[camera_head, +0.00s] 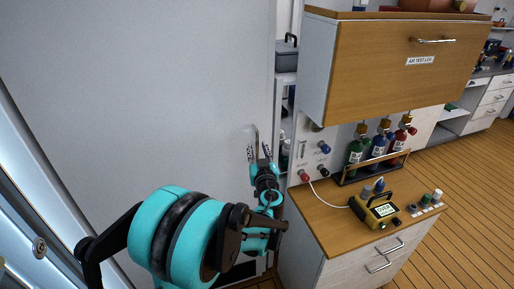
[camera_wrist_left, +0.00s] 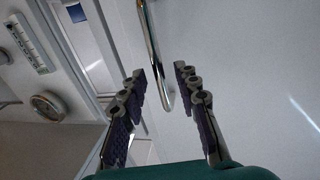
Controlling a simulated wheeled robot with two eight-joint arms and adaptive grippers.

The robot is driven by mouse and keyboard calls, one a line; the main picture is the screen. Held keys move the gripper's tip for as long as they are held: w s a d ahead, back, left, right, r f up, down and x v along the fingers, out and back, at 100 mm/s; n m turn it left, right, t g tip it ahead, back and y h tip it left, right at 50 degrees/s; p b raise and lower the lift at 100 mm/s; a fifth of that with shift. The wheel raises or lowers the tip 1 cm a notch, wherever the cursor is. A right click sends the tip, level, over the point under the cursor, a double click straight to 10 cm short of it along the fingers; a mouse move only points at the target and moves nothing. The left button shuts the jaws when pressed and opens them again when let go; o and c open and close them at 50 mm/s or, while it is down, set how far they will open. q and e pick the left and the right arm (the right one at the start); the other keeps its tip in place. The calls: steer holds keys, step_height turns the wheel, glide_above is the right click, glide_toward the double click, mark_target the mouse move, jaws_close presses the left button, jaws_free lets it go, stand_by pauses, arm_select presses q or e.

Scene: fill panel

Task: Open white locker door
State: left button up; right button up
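The white locker door (camera_head: 150,90) is a large plain panel filling the left of the head view. It also fills the right of the left wrist view (camera_wrist_left: 250,60). Its metal handle (camera_head: 253,138) is a slim upright bar near the door's right edge. In the left wrist view the handle (camera_wrist_left: 153,45) has a curved end that lies between the fingertips. My left gripper (camera_head: 259,154) is open at the handle, with a finger on each side in the left wrist view (camera_wrist_left: 160,78). I cannot tell whether a finger touches the bar. My right gripper is not in view.
Right of the door, a grey box (camera_head: 286,55) sits on a shelf. A wooden cabinet (camera_head: 385,70) overhangs a bench (camera_head: 335,225) holding a yellow device (camera_head: 378,211) and a rack of bottles (camera_head: 376,148). Wooden floor (camera_head: 470,215) is clear at right.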

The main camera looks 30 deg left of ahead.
arm_select(q)
steer(key=shift+x, duration=1.1)
jaws_close()
